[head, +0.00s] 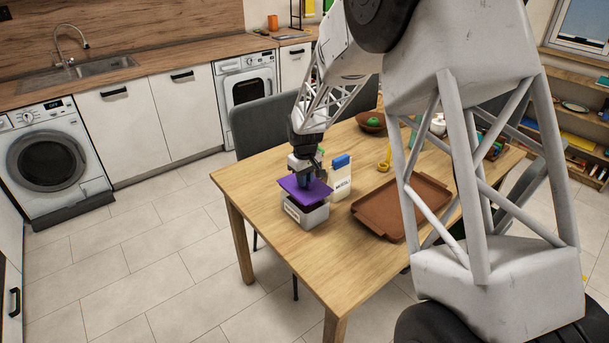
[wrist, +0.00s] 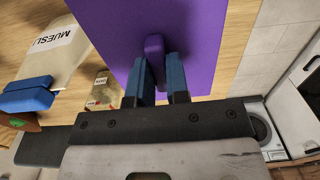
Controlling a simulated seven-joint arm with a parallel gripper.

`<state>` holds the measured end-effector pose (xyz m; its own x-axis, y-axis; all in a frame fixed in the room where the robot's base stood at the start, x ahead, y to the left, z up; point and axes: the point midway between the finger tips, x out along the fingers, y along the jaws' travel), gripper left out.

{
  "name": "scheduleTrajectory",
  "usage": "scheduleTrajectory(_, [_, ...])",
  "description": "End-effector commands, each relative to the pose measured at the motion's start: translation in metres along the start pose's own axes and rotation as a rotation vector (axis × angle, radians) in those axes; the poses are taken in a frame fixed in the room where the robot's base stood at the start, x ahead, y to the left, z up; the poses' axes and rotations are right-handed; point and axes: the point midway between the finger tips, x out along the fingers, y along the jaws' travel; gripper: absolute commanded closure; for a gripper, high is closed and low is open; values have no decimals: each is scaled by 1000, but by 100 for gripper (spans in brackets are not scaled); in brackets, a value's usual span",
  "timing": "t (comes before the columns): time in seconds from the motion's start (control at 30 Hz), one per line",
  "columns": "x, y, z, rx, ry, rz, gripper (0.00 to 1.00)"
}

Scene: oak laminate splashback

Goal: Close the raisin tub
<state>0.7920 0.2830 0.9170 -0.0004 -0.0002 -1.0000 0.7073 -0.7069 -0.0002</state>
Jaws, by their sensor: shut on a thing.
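The raisin tub (head: 308,217) is a grey box with a white label on its front, standing near the left corner of the wooden table. A purple lid (head: 314,196) is over the tub and looks slightly tilted and offset from it. I cannot tell whether lid and tub touch. My gripper (head: 305,180) points down at the lid. In the wrist view, its blue fingers (wrist: 160,75) are shut on the upright handle of the lid (wrist: 208,45). The tub is hidden behind the lid in the wrist view.
A muesli pack (head: 342,183) with a blue top stands close behind the tub, right of the lid. A brown tray (head: 437,190) lies to the right. A yellow object (head: 385,160) and a bowl (head: 371,123) are farther back. The table's front left part is clear.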

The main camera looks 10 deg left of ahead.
Motion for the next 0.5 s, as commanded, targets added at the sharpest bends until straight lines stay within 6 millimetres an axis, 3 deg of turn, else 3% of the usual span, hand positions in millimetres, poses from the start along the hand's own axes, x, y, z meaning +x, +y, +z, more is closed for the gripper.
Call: scheduleTrajectory(0.5, [24, 0, 0, 0, 0, 0, 100])
